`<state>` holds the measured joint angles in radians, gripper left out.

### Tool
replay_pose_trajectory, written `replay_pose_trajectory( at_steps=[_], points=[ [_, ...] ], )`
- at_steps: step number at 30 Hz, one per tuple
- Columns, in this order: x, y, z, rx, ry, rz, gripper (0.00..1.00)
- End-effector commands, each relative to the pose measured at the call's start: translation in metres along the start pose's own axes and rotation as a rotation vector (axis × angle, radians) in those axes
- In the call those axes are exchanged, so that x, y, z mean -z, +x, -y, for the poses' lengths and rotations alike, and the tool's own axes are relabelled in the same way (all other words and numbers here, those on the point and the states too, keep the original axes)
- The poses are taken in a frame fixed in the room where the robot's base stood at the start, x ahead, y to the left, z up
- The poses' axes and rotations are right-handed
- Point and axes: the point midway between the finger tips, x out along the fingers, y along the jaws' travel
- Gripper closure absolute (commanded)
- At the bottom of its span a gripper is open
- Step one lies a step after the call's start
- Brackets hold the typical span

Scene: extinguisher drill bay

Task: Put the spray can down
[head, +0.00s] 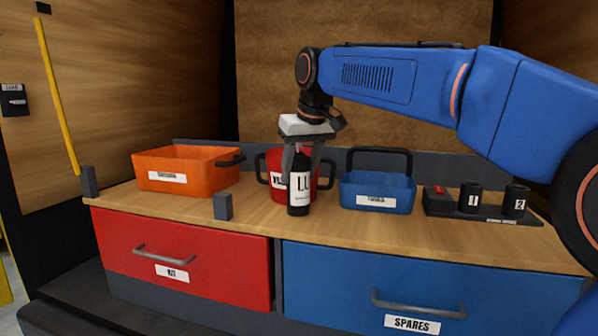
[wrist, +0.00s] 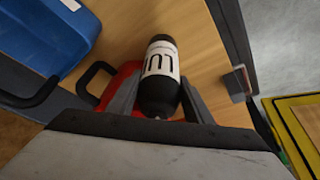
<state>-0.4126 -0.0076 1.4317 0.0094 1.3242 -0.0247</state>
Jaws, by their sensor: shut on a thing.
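The spray can (head: 299,188) is black with a white label that reads "LU". It is upright between the fingers of my gripper (head: 302,160), which is shut on its upper part. The can is over the wooden worktop (head: 262,225) in front of a red two-handled container; I cannot tell whether its base touches the wood. In the wrist view the can (wrist: 160,72) shows between the two gripper fingers (wrist: 155,98). Its far end is over bare wood.
Behind the can is the red container (head: 275,185). An orange bin (head: 190,183) stands left, a blue basket (head: 376,195) right, and a black holder with numbered cups (head: 473,199) farther right. A small dark block (head: 222,207) is at the front edge, above the red drawer (head: 190,265).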

Motion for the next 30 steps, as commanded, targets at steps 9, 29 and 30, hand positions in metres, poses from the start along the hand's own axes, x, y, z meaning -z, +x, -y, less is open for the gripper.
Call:
replay_pose_trajectory(
  at_steps=[9, 29, 30],
  points=[
    [-0.001, 0.002, 0.0, 0.0, 0.0, -0.001, 0.51],
    [0.001, -0.03, 0.0, 0.0, 0.0, -0.004, 0.35],
    [0.001, -0.037, 0.0, 0.0, 0.0, -0.004, 0.35]
  ],
)
